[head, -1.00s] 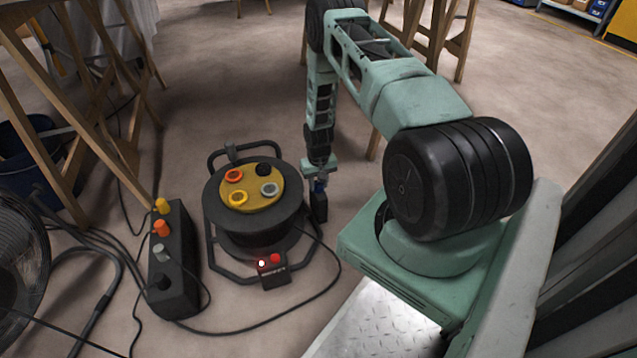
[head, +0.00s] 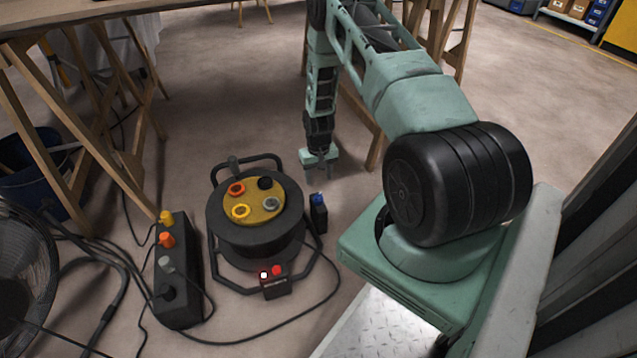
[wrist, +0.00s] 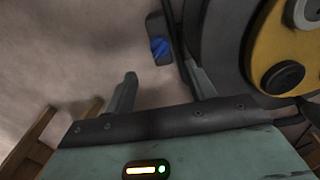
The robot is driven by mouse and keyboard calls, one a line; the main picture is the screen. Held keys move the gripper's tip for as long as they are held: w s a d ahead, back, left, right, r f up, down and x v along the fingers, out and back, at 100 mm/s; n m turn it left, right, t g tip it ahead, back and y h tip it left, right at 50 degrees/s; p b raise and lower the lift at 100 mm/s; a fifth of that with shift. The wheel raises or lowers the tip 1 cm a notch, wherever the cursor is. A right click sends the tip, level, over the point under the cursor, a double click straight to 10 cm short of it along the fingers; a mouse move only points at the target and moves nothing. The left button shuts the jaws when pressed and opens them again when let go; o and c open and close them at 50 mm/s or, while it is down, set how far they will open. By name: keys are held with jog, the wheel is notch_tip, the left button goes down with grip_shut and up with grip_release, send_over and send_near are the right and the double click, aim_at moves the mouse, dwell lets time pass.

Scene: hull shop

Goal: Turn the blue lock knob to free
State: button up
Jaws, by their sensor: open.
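The blue lock knob (head: 319,198) sits on top of a small black box (head: 319,216) at the right side of the cable reel (head: 255,228). In the wrist view the knob (wrist: 159,47) lies beyond my fingertips, roughly midway between them, with its raised grip slanted. I cannot tell from its angle whether it stands at free. My gripper (head: 325,167) is above and behind the box in the head view, apart from the knob. Its two fingers (wrist: 160,76) are spread with nothing between them.
The reel has a yellow socket face (head: 262,211) and a small unit with a lit lamp and red button (head: 275,283). A black socket box (head: 178,270) stands at left, with cables on the floor. Wooden trestles (head: 110,130) and a fan (head: 25,265) are at left. Floor behind the reel is clear.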

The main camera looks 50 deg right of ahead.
notch_tip(320, 180, up, 7)
jog(key=p, duration=0.2)
jog(key=shift+r, duration=0.2)
dwell(0.4)
jog(key=w+a+r+n, duration=0.2)
jog(key=a+r, duration=0.4)
jog(key=a, duration=0.2)
jog(key=w+a+r+n, duration=0.1)
jog(key=w+a+r, duration=0.2)
jog(key=a+r, duration=0.3)
jog(key=s+a+r+n+y, duration=0.1)
jog(key=s+a+r+n, duration=0.1)
jog(key=a+r, duration=0.45)
jog(key=s+a+r+n, duration=0.1)
jog(key=s+a+r, duration=0.15)
jog(key=a, duration=0.75)
jog(key=s+a+r+n, duration=0.4)
jog(key=s+a+r, duration=0.4)
jog(key=s+a, duration=0.2)
jog(key=s+a+r+n, duration=0.2)
jog(key=s, duration=0.5)
jog(key=s+a+r+n, duration=0.2)
jog(key=s, duration=0.5)
notch_tip(320, 180, up, 34)
jog(key=p, duration=3.5)
jog(key=shift+w+r, duration=0.2)
jog(key=shift+r, duration=0.05)
